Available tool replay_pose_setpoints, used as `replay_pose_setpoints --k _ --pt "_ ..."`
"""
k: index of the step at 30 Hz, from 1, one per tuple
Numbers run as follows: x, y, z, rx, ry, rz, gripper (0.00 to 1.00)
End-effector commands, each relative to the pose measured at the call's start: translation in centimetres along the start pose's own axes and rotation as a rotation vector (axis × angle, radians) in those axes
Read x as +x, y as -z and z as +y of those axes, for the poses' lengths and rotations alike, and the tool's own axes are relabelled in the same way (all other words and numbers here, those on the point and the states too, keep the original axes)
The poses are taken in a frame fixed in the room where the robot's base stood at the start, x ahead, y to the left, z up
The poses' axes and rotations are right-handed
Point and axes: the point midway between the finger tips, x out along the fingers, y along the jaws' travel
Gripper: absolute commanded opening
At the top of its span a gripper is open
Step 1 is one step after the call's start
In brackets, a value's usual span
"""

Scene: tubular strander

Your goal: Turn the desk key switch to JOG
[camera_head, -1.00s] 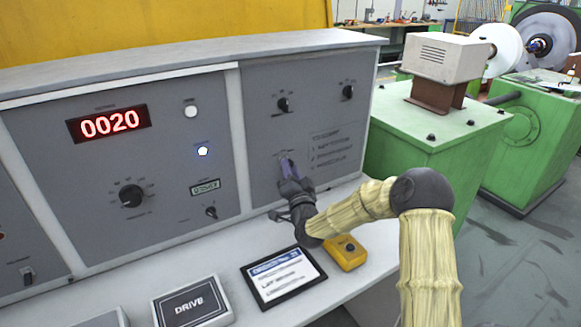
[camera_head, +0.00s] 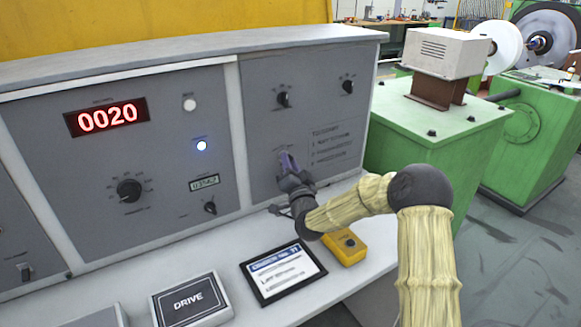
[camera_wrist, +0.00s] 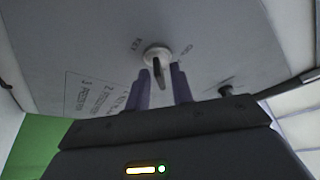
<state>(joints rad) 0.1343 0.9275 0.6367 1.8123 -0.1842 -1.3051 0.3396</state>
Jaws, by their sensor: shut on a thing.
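The desk key switch (camera_wrist: 157,55) is a round pale collar with a dark key (camera_wrist: 158,74) on the grey panel, in the wrist view. The key lies between the two purple fingers of my gripper (camera_wrist: 162,86), which is shut on it. Small labels stand around the collar, but I cannot tell which one the key points to. In the head view my gripper (camera_head: 288,163) is at the lower part of the right panel, and its fingers hide the switch.
The desk ledge below carries a yellow box (camera_head: 344,249), a framed card (camera_head: 283,271) and a DRIVE plate (camera_head: 190,301). Two dark knobs (camera_head: 283,99) (camera_head: 347,87) sit higher on the panel. A green machine (camera_head: 425,135) stands to the right.

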Motion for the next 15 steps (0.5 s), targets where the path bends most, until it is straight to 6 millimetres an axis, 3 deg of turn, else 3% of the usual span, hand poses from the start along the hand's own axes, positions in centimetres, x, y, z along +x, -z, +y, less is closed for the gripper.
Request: replay_pose_setpoints --k 15 --pt "-0.31 -0.43 0.86 -0.35 0.14 0.002 0.0"
